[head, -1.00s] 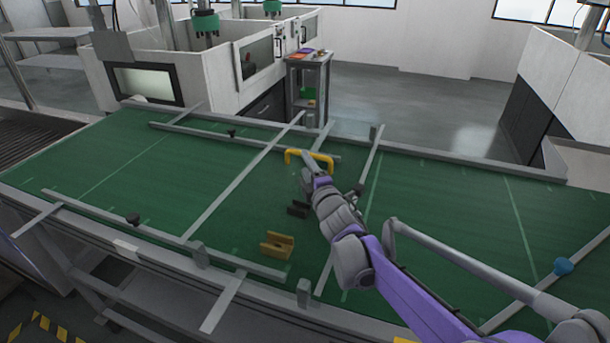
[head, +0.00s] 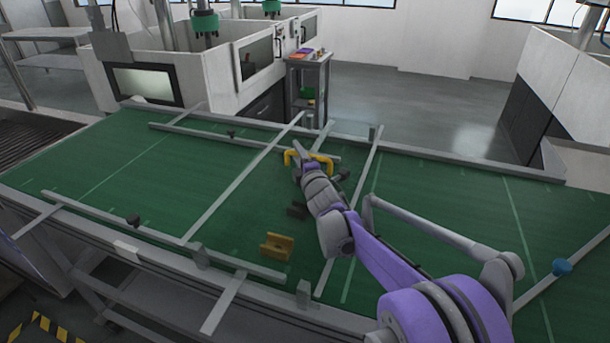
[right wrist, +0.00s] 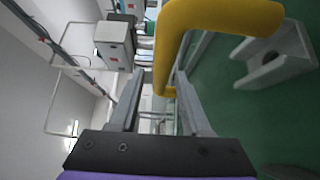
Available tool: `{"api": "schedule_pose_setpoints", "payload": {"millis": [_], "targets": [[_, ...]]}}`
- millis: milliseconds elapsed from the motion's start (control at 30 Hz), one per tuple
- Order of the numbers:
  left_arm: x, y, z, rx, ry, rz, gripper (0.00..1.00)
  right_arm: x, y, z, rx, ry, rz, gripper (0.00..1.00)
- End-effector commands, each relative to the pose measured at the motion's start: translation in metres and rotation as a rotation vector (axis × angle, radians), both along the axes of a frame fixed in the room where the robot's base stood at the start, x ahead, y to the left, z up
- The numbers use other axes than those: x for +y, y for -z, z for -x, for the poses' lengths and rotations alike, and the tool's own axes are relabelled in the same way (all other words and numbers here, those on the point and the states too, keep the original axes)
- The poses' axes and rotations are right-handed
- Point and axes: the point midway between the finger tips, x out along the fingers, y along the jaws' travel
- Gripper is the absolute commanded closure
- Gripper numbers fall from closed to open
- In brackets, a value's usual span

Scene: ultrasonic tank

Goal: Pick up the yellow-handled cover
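The cover's yellow handle (head: 322,159) stands up as an arch near the middle of the green surface. The body of the cover is hard to make out beneath it. My right gripper (head: 299,150) reaches in from the lower right and lies across the handle in the head view. In the right wrist view my right gripper's two fingers (right wrist: 158,95) are apart, with a gap between them. My left gripper is not in view.
A small shelf stand (head: 308,85) and white machines (head: 210,75) stand behind. The right side is mostly clear.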

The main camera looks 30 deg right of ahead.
Motion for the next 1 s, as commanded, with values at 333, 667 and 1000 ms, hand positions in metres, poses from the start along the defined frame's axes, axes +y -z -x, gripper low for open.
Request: {"api": "schedule_pose_setpoints", "payload": {"millis": [333,667,1000], "targets": [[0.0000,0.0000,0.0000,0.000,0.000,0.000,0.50,-0.0001,0.0000,0.0002,0.000,0.000,0.000,1.00],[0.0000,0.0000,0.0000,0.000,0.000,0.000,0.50,-0.0001,0.0000,0.0003,0.000,0.000,0.001,1.00],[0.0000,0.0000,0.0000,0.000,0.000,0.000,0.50,-0.0001,0.0000,0.0003,0.000,0.000,0.002,1.00]]}}
